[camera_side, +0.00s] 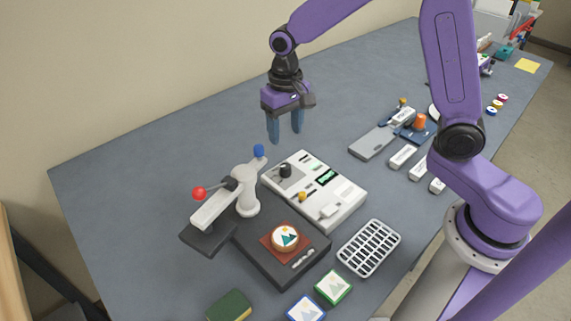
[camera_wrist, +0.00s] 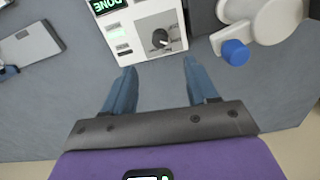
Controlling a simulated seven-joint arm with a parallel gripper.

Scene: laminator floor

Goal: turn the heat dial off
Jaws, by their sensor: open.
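The heat dial appears to be the black knob (camera_side: 285,170) on a grey patch of the white control box (camera_side: 345,205). In the wrist view the black knob (camera_wrist: 160,38) has a light pointer toward its lower right, and the box (camera_wrist: 113,32) shows a green display reading DONE. My gripper (camera_side: 286,139) is open and empty, with blue fingers pointing down above the table behind the box. In the wrist view the fingertips of my gripper (camera_wrist: 159,72) lie on either side of the knob's line, short of the box and apart from it.
A press arm (camera_side: 225,200) with a red ball (camera_side: 199,193) and a blue knob (camera_side: 259,151) stands left of the box. A wire rack (camera_side: 369,248) and several tiles lie in front. A grey plate (camera_side: 371,143) lies right. The table behind the box is clear.

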